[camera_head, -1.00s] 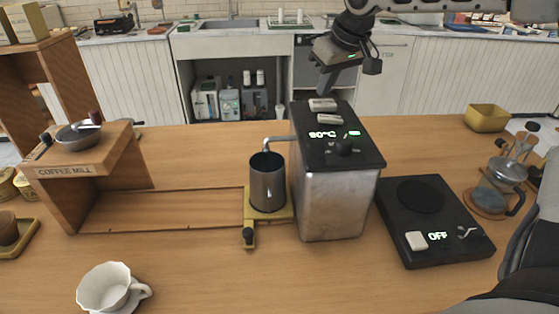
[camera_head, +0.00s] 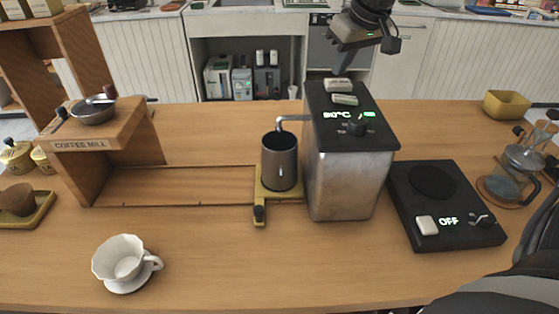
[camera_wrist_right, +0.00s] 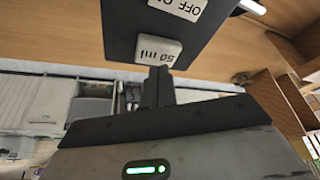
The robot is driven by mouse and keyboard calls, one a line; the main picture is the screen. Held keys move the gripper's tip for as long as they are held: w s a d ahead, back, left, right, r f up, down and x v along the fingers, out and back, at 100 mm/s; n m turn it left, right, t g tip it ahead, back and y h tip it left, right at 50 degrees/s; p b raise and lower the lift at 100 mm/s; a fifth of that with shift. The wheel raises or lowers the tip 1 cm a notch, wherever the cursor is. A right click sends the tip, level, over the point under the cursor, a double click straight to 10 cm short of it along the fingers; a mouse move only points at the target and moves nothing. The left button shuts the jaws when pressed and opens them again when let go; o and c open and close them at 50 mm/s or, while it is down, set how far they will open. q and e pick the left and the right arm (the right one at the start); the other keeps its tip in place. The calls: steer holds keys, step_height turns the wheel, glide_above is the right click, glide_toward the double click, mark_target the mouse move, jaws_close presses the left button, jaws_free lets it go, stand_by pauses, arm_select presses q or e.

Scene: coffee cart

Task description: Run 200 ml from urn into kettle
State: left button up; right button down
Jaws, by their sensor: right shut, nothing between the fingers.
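The urn (camera_head: 345,185) is a steel box with a black top reading about 90°C and a green light. Two pale buttons lie on its top; the wrist view shows one marked 50 ml (camera_wrist_right: 158,51) and an OFF/ON switch (camera_wrist_right: 181,8). The kettle (camera_head: 279,163), a dark metal cylinder, stands upright under the urn's spout (camera_head: 291,118). My right gripper (camera_head: 339,72) is shut and empty at the urn's back edge; its fingertips (camera_wrist_right: 158,72) are right by the 50 ml button. Whether they touch it is unclear. The kettle's contents are hidden. My left gripper is out of view.
A black hot plate (camera_head: 460,214) reading OFF is right of the urn. The coffee mill (camera_head: 85,150) stands left, joined by a wooden rail to the yellow kettle stand (camera_head: 266,194). The front middle is clear.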

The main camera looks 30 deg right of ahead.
steer(key=shift+f, duration=0.85)
stand_by(0.8)
steer(key=shift+r, duration=0.85)
steer(key=shift+f, duration=0.8)
stand_by(1.6)
steer(key=shift+r, duration=0.85)
